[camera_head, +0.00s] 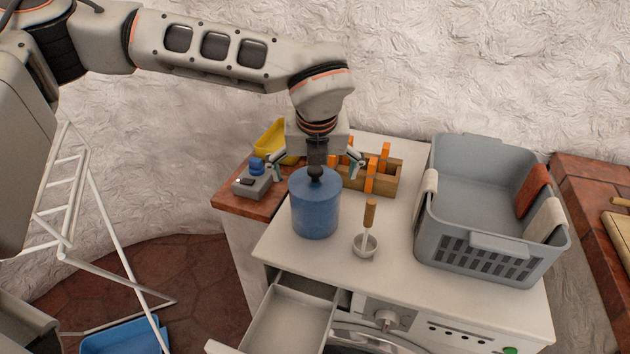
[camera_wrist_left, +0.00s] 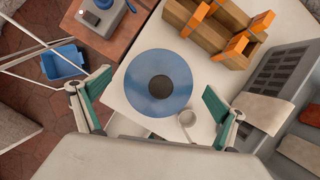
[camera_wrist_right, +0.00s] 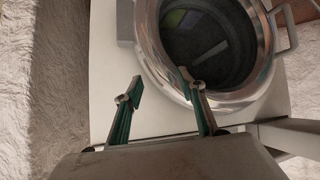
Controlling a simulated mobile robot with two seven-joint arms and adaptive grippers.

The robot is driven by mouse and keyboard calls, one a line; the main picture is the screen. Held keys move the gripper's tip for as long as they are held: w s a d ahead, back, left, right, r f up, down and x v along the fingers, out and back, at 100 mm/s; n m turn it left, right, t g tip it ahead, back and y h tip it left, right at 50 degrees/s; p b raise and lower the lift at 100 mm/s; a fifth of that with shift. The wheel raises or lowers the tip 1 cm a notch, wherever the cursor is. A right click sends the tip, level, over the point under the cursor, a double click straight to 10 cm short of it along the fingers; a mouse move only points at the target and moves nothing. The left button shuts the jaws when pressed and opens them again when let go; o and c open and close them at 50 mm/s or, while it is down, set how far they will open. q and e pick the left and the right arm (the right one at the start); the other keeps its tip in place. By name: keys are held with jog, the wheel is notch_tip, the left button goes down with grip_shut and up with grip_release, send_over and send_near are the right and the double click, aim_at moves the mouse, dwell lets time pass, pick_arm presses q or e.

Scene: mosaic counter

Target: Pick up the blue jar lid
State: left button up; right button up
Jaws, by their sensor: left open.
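The blue jar (camera_head: 316,215) stands upright on the white washing machine top, near its left front corner. Its blue lid (camera_head: 302,182) with a dark round knob sits on top. In the left wrist view the lid (camera_wrist_left: 176,98) is a round blue disc with the knob at its centre. My left gripper (camera_head: 316,163) is open above the lid, fingers pointing down and spread to either side. In the left wrist view the lid lies between and slightly beyond the fingertips, with no visible contact. My right gripper (camera_wrist_right: 161,82) is open and empty in front of the washer's round door (camera_wrist_right: 235,98).
A small white cup with a wooden-handled tool (camera_head: 369,215) stands right of the jar. A wooden caddy with orange handles (camera_head: 385,180) is behind. A grey laundry basket (camera_head: 480,255) fills the right side. An open drawer (camera_head: 285,325) juts out below the jar.

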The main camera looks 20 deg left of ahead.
pick_arm(q)
jog(key=c, duration=1.2)
jog(key=shift+c, duration=0.2)
